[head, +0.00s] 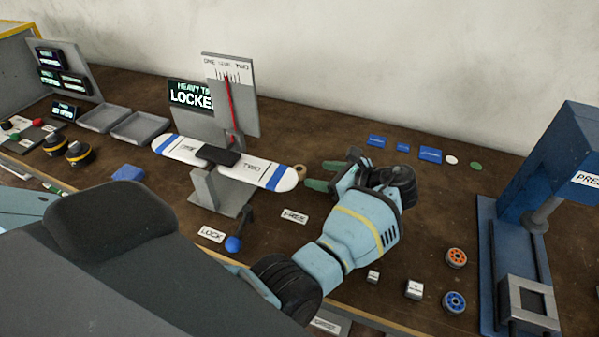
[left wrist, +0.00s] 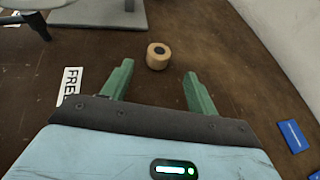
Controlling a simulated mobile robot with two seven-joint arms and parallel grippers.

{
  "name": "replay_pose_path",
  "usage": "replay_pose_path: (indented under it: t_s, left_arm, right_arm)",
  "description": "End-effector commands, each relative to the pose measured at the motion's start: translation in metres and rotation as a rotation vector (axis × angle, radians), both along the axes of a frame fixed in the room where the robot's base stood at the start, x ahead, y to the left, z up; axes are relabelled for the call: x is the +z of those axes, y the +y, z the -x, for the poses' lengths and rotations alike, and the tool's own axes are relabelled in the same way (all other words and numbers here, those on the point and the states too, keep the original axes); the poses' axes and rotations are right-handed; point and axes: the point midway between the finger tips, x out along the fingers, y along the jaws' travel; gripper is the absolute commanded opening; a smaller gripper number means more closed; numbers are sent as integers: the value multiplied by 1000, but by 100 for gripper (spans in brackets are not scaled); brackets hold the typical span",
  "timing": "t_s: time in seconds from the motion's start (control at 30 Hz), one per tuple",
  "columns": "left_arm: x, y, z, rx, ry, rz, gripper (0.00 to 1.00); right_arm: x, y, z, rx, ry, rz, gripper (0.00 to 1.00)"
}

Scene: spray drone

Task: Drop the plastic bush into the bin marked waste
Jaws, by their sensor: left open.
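A short tan cylinder with a dark hole (head: 299,171), which looks like the plastic bush, stands on the brown bench just off the right end of the white balance beam. My left gripper (head: 325,175) is open and empty, low over the bench to the right of the tan cylinder. In the left wrist view the tan cylinder (left wrist: 159,57) stands beyond and between the two green fingertips (left wrist: 155,82), apart from both. I see no bin with a readable waste mark. My right gripper is not in view.
The balance (head: 222,190) with its white beam (head: 180,149) stands left of my gripper. Two grey trays (head: 140,127) are at the back left. A blue press (head: 555,170) stands at the right. Blue blocks (head: 430,155) and orange and blue rings (head: 455,258) lie on the bench.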

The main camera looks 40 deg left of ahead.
Motion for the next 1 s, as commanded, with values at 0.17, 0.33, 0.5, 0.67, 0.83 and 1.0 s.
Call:
replay_pose_path:
  t_s: [0.17, 0.33, 0.5, 0.67, 0.83, 1.0]
  left_arm:
    - [-4, 11, 0, -1, -2, -1, 59]
    - [-5, 15, 0, 0, -1, -1, 59]
    - [-12, 35, 2, 1, -1, -2, 59]
    - [-21, 54, 1, -1, -1, -2, 59]
    - [-23, 59, 1, -2, -2, 0, 59]
    - [-23, 59, 1, -2, -2, 0, 51]
  right_arm:
    - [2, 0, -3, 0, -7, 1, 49]
    - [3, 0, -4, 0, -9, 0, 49]
    - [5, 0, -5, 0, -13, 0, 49]
    - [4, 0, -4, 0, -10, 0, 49]
    - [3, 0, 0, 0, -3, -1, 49]
    - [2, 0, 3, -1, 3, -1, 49]
